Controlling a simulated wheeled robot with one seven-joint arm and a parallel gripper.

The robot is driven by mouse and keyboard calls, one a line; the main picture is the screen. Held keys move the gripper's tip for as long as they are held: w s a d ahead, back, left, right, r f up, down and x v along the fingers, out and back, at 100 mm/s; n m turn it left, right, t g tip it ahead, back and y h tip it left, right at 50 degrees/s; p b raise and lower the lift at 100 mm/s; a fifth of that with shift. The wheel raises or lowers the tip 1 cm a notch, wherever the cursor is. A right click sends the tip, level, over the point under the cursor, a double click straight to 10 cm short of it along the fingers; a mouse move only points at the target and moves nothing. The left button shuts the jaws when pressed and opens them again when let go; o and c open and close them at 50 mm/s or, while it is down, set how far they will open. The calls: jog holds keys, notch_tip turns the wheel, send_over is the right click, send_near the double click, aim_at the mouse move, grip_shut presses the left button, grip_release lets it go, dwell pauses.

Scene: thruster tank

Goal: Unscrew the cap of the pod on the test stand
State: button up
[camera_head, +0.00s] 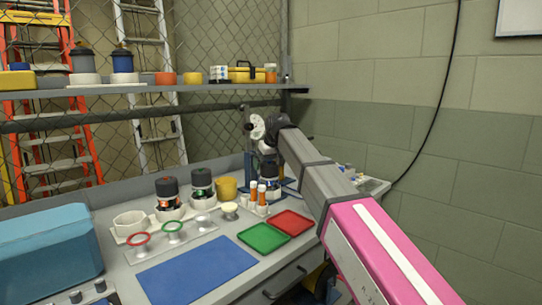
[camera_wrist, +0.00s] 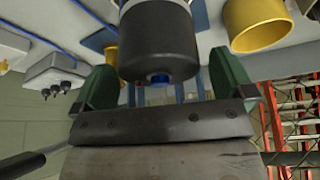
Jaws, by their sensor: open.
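The pod (camera_head: 267,169) stands upright on the test stand at the back of the bench in the head view, partly hidden by my arm. In the wrist view its dark, rounded cap (camera_wrist: 157,52) fills the upper middle, with a small blue nub at its end and the pale pod body beyond. My gripper (camera_wrist: 165,88) is open, with one green finger on each side of the cap. A gap shows beside the right finger; whether the left finger touches is unclear. In the head view my gripper (camera_head: 262,130) is above the pod.
A yellow cup (camera_head: 227,188) stands left of the stand. Orange-topped tubes (camera_head: 257,193), a red tray (camera_head: 290,222), a green tray (camera_head: 263,237) and a blue mat (camera_head: 197,268) lie nearer. Two dark-capped pods (camera_head: 168,195) sit in white holders at left. A shelf (camera_head: 150,97) runs above.

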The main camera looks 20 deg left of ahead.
jog(key=shift+w+a+f, duration=0.15)
jog(key=shift+a+f, duration=0.05)
jog(key=shift+f, duration=0.4)
jog(key=c, duration=0.9)
jog(key=shift+o, duration=0.6)
jog(key=shift+c, duration=0.3)
